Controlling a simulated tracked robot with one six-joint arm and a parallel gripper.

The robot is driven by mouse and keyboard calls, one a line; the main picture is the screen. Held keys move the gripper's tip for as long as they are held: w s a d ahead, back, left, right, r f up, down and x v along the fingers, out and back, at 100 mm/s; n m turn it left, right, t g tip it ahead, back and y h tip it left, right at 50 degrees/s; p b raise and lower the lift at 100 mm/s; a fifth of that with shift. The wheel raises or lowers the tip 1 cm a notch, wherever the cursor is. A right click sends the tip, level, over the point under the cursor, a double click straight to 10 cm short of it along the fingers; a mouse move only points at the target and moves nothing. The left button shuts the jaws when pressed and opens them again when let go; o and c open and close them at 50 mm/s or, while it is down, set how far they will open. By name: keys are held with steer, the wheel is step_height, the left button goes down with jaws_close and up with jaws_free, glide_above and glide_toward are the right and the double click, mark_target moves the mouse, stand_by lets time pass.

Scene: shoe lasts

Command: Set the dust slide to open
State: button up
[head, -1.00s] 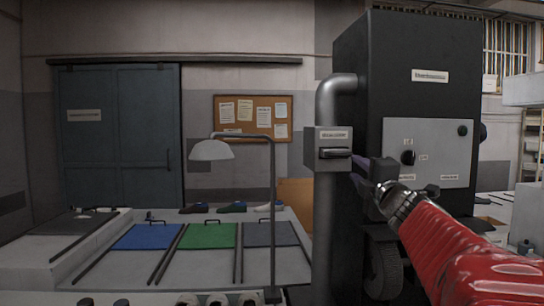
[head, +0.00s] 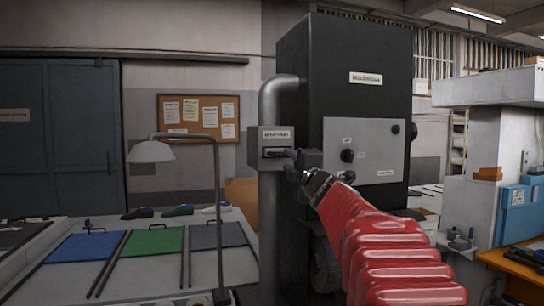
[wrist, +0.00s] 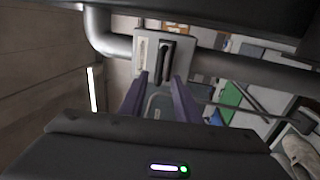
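The dust slide is a small grey box (head: 256,147) with a label, mounted on the grey vertical pipe beside the black cabinet. A dark bar handle (head: 273,153) lies across its front. In the wrist view the handle (wrist: 164,60) appears upright in its plate (wrist: 145,62). My gripper (head: 291,157) is at the right side of the box, by the handle's right end. In the wrist view my gripper's two purple fingers (wrist: 160,80) are apart, with the handle's near end between or just beyond their tips. I cannot tell whether they touch it.
The black cabinet (head: 345,60) with its grey control panel (head: 372,132) stands close behind my gripper. The pipe (head: 270,230) runs down beside it. A lamp (head: 152,151) and a bench with coloured mats (head: 153,241) are at left. A workbench with blue boxes (head: 514,205) is at right.

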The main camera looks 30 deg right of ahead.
mark_target(282, 155)
steer(key=shift+x, duration=3.6)
steer(key=shift+c, duration=0.5)
jaws_close()
steer(key=shift+f, duration=0.1)
